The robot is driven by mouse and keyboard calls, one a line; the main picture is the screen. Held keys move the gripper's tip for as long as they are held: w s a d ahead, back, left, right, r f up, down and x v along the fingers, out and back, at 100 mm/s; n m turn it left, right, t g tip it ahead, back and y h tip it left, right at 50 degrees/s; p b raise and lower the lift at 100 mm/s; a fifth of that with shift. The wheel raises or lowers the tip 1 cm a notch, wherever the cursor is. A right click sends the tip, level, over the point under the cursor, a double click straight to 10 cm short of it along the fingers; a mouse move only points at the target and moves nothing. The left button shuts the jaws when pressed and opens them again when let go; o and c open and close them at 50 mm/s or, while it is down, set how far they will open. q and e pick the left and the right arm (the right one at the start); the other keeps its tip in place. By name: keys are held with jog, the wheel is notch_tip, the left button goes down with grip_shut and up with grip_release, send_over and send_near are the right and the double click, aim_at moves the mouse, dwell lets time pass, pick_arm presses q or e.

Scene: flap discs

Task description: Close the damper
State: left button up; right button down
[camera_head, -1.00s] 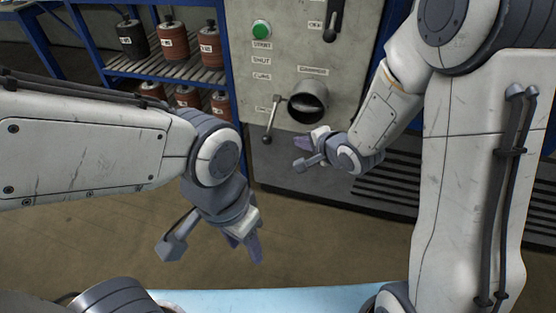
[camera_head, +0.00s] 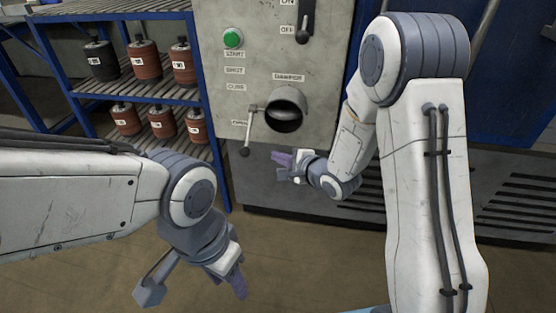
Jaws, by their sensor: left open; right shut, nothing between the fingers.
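The damper outlet (camera_head: 284,112) is a dark round pipe mouth on the grey panel, under a small label. Its lever (camera_head: 248,130) is left of the pipe and hangs nearly straight down, with a dark ball knob (camera_head: 244,152) at its lower end. My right gripper (camera_head: 282,161) is shut and empty, to the right of the knob and slightly lower in the picture, with a gap between them. My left gripper (camera_head: 236,283) is open and empty, low in the view over the floor, well below the lever; its fingers partly overlap.
The panel (camera_head: 215,90) also carries a green button (camera_head: 233,38) and an ON/OFF switch handle (camera_head: 304,22). A blue-framed shelf (camera_head: 120,90) with several labelled spools stands left of it. A dark slotted base (camera_head: 250,180) lies below the panel. The floor in front is clear.

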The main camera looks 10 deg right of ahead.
aim_at(249, 131)
pick_arm(q)
notch_tip(249, 131, down, 4)
jog(key=b, duration=0.3)
jog(key=shift+r, duration=0.2)
pick_arm(e)
jog(key=w+a, duration=0.3)
jog(key=a, duration=0.2)
jog(key=shift+a+f, duration=0.4)
pick_arm(q)
jog(key=shift+r, duration=0.1)
